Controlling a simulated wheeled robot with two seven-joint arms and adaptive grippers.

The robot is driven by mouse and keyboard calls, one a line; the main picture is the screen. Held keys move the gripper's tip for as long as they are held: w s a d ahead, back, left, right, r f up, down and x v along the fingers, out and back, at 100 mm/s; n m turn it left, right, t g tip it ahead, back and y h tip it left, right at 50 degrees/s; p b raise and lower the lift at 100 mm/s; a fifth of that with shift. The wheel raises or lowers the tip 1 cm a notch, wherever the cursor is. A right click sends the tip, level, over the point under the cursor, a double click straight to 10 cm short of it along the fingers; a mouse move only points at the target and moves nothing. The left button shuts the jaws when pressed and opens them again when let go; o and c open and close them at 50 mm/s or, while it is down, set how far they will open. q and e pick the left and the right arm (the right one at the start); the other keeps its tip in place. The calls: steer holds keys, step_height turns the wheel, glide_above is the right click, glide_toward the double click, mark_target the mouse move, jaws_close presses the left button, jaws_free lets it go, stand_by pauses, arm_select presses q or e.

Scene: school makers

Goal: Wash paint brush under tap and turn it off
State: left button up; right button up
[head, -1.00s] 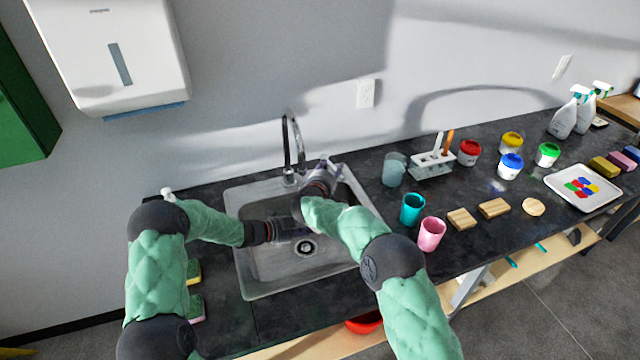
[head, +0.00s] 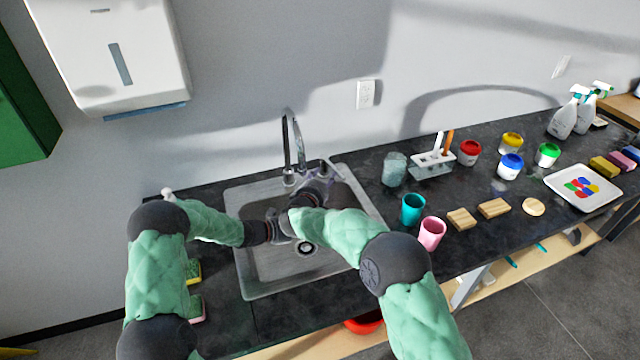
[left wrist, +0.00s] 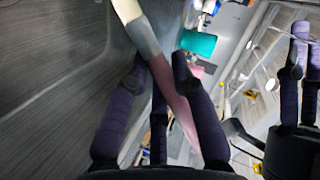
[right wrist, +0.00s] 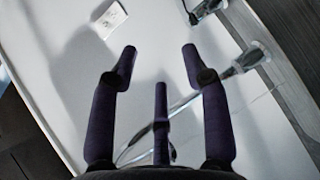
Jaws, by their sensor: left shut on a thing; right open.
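The paint brush (left wrist: 178,100) has pale bristles, a silver ferrule and a pink handle. My left gripper (left wrist: 162,68) is shut on its handle in the left wrist view. In the head view my left gripper (head: 282,226) is over the sink (head: 262,283), partly hidden by my right arm. The chrome tap (head: 286,140) stands at the sink's back edge. My right gripper (head: 322,178) is open close to the tap's base, right of the spout. In the right wrist view, chrome tap parts (right wrist: 246,60) lie beyond and right of its spread fingers (right wrist: 158,52). I cannot tell whether water runs.
A teal cup (head: 412,209) and a pink cup (head: 432,234) stand right of the sink. A clear cup (head: 395,170), a brush holder (head: 432,165) and paint pots are behind them. Sponges (head: 193,271) lie left of the sink. A wall outlet (head: 366,94) is above.

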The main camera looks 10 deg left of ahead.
mark_target(341, 175)
steer(key=shift+v, duration=1.2)
steer(key=shift+a, duration=0.1)
steer(key=shift+c, duration=0.9)
steer(key=w+d+f+m+t+y, duration=0.2)
steer(key=w+d+m+y, duration=0.5)
steer(key=d+y, duration=0.1)
steer(key=s+d+f+m+g+y, duration=0.2)
steer(key=d+f+m+g+y, duration=0.15)
steer(key=f+y, duration=0.2)
steer(key=shift+h, duration=0.45)
steer(key=x, duration=1.1)
steer(key=shift+a+f, duration=0.2)
steer(key=shift+f, duration=0.1)
